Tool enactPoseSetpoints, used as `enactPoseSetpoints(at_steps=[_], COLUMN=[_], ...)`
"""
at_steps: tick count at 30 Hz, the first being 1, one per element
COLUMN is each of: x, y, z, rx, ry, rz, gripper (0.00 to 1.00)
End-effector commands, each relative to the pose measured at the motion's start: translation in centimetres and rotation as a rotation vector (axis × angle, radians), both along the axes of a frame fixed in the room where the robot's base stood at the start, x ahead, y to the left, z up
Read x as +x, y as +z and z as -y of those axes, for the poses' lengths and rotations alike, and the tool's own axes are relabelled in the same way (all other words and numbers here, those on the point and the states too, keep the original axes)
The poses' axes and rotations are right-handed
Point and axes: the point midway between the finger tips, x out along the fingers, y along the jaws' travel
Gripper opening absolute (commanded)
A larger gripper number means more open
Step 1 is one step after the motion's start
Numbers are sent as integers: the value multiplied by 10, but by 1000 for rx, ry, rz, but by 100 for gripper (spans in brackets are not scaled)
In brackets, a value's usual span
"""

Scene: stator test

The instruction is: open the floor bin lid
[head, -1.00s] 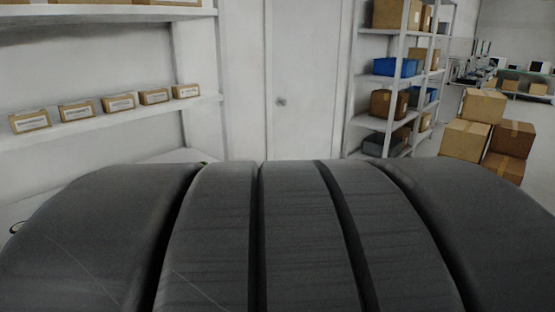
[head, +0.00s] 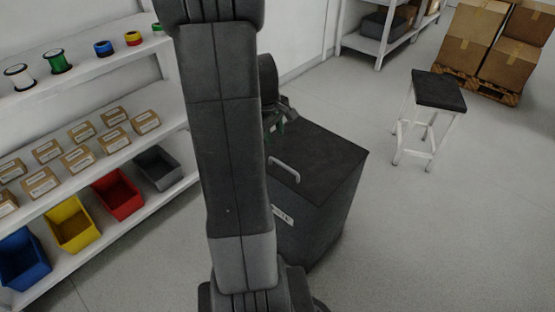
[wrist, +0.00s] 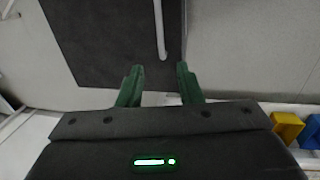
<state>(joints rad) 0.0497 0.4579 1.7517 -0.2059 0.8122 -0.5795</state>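The floor bin (head: 318,215) is a dark grey box on the floor, right of my arm in the head view. Its flat black lid (head: 325,155) is shut, with a light grey bar handle (head: 285,171) near the front edge. The lid also fills the upper left of the wrist view (wrist: 95,40), where the handle (wrist: 160,28) points toward the gap between my fingers. My gripper (wrist: 160,75) is open and empty, its green fingertips short of the handle's near end. In the head view my gripper (head: 274,126) is partly hidden behind my arm, near the lid's far left corner.
A shelf unit (head: 100,165) with boxes, spools and coloured trays stands at left. A black-topped stool (head: 438,90) stands right of the bin. Cartons (head: 490,45) are stacked on a pallet at the back right. The floor between bin and stool is clear.

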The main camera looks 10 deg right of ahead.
Motion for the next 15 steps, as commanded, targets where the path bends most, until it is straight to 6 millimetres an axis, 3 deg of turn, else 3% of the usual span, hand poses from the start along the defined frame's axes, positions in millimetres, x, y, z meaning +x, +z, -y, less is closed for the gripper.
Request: enactPoseSetpoints(at_steps=[15], x=[10], y=[-102], z=[16], rx=[1], ry=[-3], rz=[-4], gripper=[32])
